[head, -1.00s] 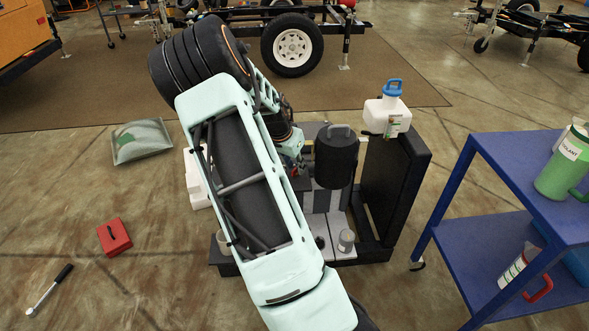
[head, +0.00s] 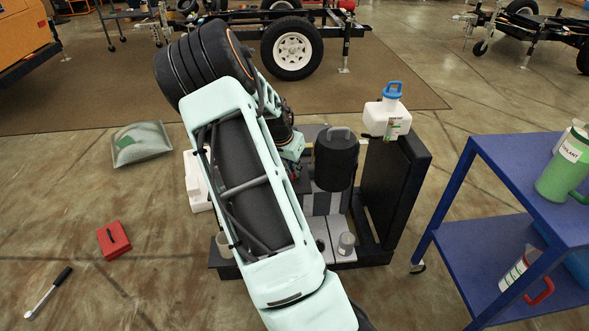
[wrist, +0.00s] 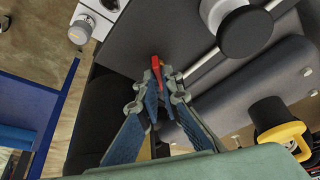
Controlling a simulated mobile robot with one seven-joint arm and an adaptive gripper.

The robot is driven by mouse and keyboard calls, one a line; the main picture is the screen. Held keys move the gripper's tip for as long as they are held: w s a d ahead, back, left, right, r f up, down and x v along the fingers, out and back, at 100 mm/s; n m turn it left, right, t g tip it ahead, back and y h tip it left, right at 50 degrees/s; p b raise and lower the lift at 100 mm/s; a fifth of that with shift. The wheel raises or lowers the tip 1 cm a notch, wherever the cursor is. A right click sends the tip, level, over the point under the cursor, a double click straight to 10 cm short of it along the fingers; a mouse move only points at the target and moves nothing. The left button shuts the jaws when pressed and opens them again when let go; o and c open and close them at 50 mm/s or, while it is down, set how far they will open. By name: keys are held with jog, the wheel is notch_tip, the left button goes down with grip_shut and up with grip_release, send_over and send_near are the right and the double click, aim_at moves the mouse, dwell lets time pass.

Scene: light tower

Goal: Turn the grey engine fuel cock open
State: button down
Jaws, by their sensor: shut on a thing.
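In the wrist view a small red lever (wrist: 157,70) stands out from a dark grey surface (wrist: 140,50). I take it for the handle of the fuel cock; no grey cock handle is clear. My gripper (wrist: 160,86) is shut on the red lever, with its two fingertips on either side of it. The lever's base is partly hidden by the fingers. In the head view my arm covers most of this spot, and only a bit of the gripper (head: 295,172) shows beside the black cylinder (head: 336,158) of the engine unit.
A white jug with a blue cap (head: 388,115) stands on the black upright panel (head: 395,190). A blue cart (head: 525,165) with a green jug (head: 563,170) is at the right. A red box (head: 113,240), a wrench (head: 48,292) and a grey bag (head: 140,143) lie on the floor at left.

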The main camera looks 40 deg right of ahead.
jog(key=n+b, duration=0.2)
jog(key=n+t+y+b, duration=0.1)
jog(key=n, duration=0.1)
jog(key=shift+s+d+f+b, duration=0.15)
jog(key=shift+d+b, duration=0.05)
jog(key=shift+b, duration=0.15)
jog(key=shift+n+t+y+b, duration=0.4)
jog(key=shift+n+t+b, duration=0.2)
jog(key=shift+n+b, duration=0.6)
jog(key=shift+a+n, duration=0.1)
jog(key=shift+n, duration=0.4)
jog(key=c, duration=2.1)
grip_release()
